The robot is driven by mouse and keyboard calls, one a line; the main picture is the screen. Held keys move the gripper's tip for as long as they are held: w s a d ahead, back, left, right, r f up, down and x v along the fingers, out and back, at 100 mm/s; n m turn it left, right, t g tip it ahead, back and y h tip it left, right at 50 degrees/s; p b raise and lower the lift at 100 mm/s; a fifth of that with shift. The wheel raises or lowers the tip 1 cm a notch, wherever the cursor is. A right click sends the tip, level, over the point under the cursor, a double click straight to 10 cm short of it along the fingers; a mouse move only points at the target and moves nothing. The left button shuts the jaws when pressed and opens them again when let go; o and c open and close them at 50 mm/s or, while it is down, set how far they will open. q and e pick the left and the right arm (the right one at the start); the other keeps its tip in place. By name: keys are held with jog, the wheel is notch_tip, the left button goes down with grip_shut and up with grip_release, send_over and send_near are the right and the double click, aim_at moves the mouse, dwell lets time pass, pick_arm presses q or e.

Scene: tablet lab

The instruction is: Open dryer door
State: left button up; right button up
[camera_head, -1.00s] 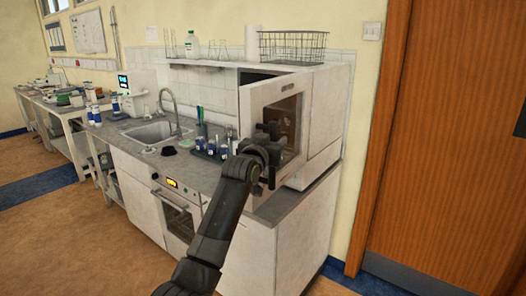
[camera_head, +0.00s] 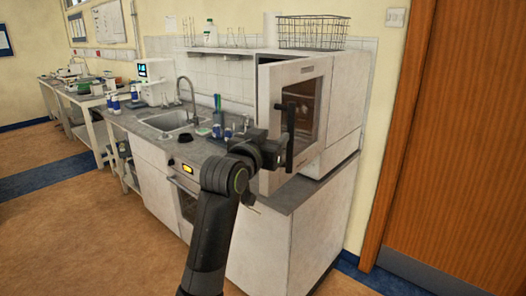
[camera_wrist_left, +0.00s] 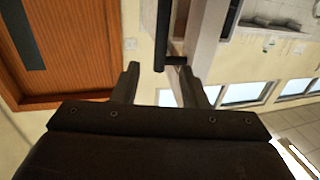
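The dryer (camera_head: 345,100) is a white box on the counter's right end. Its door (camera_head: 268,95), with a dark window, stands partly open, and a dark gap shows above its left part. A black vertical handle (camera_head: 290,125) is on the door's front. My left gripper (camera_head: 279,152) is at the handle in the head view. In the left wrist view its two fingers (camera_wrist_left: 158,75) are spread apart. The lower end of the handle (camera_wrist_left: 163,35) shows between the fingertips; I cannot tell whether they touch. My right gripper is not in view.
A wire basket (camera_head: 312,32) stands on top near the dryer. Bottles and a sink (camera_head: 170,121) are on the counter left of my arm. A wooden door (camera_head: 450,140) is at right. The floor (camera_head: 90,230) at left is clear.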

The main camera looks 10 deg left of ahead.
pick_arm(q)
jog(key=shift+b+v, duration=0.45)
jog(key=shift+v, duration=1.8)
